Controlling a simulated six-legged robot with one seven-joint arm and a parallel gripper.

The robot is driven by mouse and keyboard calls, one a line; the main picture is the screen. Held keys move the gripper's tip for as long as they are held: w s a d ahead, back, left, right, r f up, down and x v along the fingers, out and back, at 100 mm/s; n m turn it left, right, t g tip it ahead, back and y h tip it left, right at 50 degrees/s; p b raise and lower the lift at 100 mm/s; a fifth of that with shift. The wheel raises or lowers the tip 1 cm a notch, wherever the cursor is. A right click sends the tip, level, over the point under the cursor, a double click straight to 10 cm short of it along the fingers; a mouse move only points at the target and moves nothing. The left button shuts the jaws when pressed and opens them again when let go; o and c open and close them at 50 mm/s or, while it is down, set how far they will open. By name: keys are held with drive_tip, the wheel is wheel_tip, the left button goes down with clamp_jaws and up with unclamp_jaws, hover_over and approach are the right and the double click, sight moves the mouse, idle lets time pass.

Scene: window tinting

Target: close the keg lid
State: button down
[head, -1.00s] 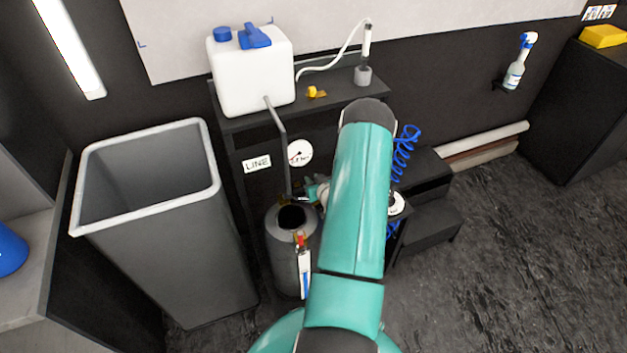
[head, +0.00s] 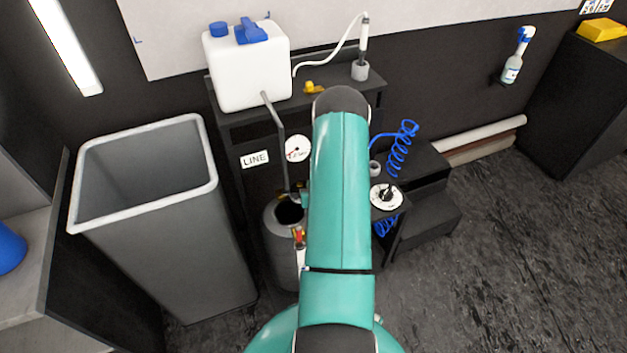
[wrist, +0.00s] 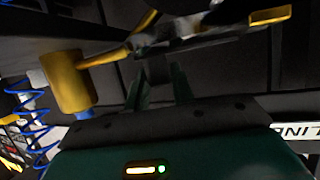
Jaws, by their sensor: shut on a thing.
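The keg (head: 281,247) is a dark grey cylinder standing on the floor beside the bin. Its round top opening (head: 289,212) shows dark and uncovered, with a red and yellow fitting (head: 299,236) at the front rim. I cannot make out a lid for certain. My gripper is hidden behind my teal arm in the head view, close to the right side of the keg top. In the wrist view my gripper (wrist: 158,92) has its green fingers shut on a dark piece (wrist: 156,68), too dim to name. A yellow bar with a metal part (wrist: 270,16) lies just beyond.
A grey bin (head: 165,225) stands left of the keg. A shelf above holds a white jug (head: 248,70), whose grey pipe (head: 276,125) drops to the keg. To the right are a round dial with black knob (head: 386,197), a blue coiled hose (head: 402,148) and black steps (head: 425,212).

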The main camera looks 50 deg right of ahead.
drive_tip(key=shift+s+a, duration=0.35)
drive_tip(key=shift+a, duration=0.25)
drive_tip(key=shift+s+a, duration=0.3)
drive_tip(key=shift+a, duration=0.25)
drive_tip(key=shift+s+a, duration=0.2)
drive_tip(key=shift+a, duration=0.75)
drive_tip(key=shift+w+a, duration=0.1)
drive_tip(key=c, duration=1.2)
unclamp_jaws()
drive_tip(key=shift+c, duration=0.2)
drive_tip(key=shift+s, duration=0.25)
